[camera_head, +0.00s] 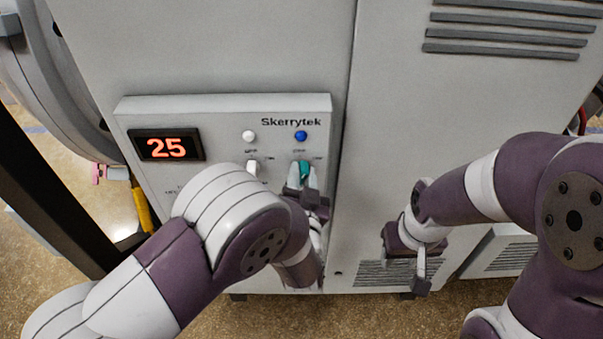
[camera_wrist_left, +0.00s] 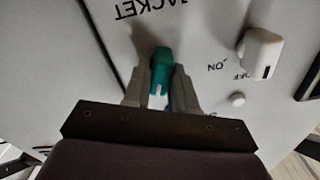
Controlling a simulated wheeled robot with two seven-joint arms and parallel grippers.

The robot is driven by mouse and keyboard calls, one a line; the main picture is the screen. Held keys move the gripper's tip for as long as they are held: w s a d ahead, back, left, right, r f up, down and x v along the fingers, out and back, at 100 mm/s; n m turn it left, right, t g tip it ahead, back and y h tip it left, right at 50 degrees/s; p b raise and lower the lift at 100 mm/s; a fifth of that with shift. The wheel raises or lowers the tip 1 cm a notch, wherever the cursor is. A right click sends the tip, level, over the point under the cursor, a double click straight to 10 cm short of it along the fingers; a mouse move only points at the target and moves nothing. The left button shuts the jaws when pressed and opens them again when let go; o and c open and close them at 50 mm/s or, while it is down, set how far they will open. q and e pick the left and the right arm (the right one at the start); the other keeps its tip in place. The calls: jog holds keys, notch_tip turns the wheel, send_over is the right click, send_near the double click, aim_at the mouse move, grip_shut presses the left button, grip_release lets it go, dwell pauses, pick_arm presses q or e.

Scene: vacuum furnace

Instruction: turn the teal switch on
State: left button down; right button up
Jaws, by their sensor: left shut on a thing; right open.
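The teal switch (camera_head: 304,168) is on the control panel, below a blue button or lamp. In the left wrist view the teal switch (camera_wrist_left: 161,68) shows between the fingers. My left gripper (camera_head: 302,178) is shut on the teal switch, with a finger on each side of it; its fingers also show in the left wrist view (camera_wrist_left: 161,90). The fingers hide the switch's sides and part of the label around it. My right gripper (camera_head: 413,270) is open and empty, low in front of the right cabinet door, well apart from the panel.
The white switch sits close beside the left gripper. The cabinet face (camera_head: 390,110) right of the panel is clear.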

pick_arm(q)
jog(key=m+p, duration=0.1)
jog(key=m, duration=0.3)
jog(key=shift+d+f+m+p, duration=0.1)
jog(key=shift+m+p, duration=0.3)
jog(key=shift+m, duration=1.2)
jog(key=c, duration=1)
grip_release()
jog(key=shift+s, duration=0.1)
